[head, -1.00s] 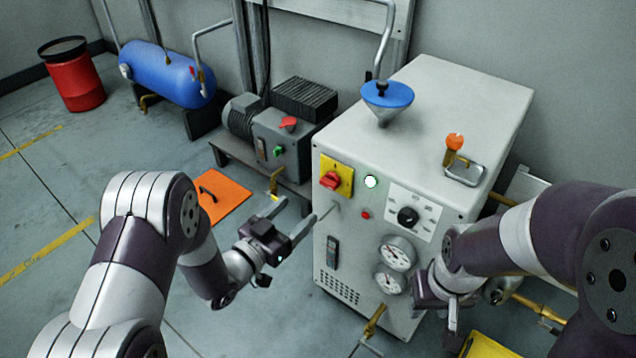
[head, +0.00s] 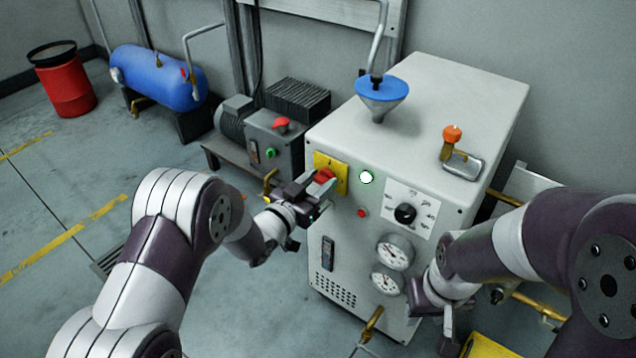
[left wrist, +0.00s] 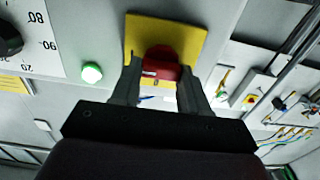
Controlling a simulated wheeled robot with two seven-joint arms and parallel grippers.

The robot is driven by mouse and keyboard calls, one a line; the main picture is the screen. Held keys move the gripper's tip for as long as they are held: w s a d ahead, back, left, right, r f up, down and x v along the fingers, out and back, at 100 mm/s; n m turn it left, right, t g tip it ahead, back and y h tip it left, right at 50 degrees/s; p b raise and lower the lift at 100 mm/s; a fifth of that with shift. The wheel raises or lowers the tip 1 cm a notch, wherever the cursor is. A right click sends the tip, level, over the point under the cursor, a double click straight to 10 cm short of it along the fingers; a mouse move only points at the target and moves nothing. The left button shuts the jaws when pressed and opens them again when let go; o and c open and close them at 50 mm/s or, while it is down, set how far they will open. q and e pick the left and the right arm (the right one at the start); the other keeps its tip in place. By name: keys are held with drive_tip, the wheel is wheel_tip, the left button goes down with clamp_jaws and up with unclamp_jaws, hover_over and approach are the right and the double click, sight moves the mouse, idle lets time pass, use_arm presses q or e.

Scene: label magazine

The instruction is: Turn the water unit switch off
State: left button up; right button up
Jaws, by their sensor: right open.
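The water unit (head: 455,105) is the large pale cabinet. Its switch is a red knob (head: 324,176) on a yellow plate (head: 341,180), at the upper left of the front panel. In the left wrist view the red knob (left wrist: 161,65) sits between my left fingertips, in front of the yellow plate (left wrist: 190,35). My left gripper (head: 318,187) is open, one finger on each side of the knob; firm contact is not clear. A lamp (head: 366,177) beside the plate glows pale green. My right gripper (head: 446,330) is open and empty, low in front of the panel.
A black dial (head: 405,213), a red button (head: 361,212) and two gauges (head: 393,256) are on the panel. A motor unit (head: 270,140) with a red knob stands left of the cabinet. A blue tank (head: 155,75) and red drum (head: 65,85) stand further left.

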idle(0.3)
use_arm(q)
drive_tip(key=n+p, duration=0.3)
drive_tip(key=n, duration=0.1)
drive_tip(key=shift+r, duration=0.15)
drive_tip(key=n+p, duration=0.2)
drive_tip(key=n, duration=0.2)
drive_tip(key=shift+a+p, duration=0.15)
drive_tip(key=shift+p, duration=0.25)
drive_tip(key=n+p, duration=0.1)
drive_tip(key=n, duration=0.2)
drive_tip(key=n+p, duration=0.2)
drive_tip(key=shift+w+f+n, duration=0.1)
drive_tip(key=shift+f+n, duration=0.1)
drive_tip(key=shift+n, duration=0.2)
drive_tip(key=shift+f+n+p, duration=0.2)
drive_tip(key=shift+n+p, duration=0.5)
drive_tip(key=shift+n, duration=1.3)
drive_tip(key=o, duration=1.1)
drive_tip(key=shift+c, duration=0.2)
drive_tip(key=shift+a, duration=0.1)
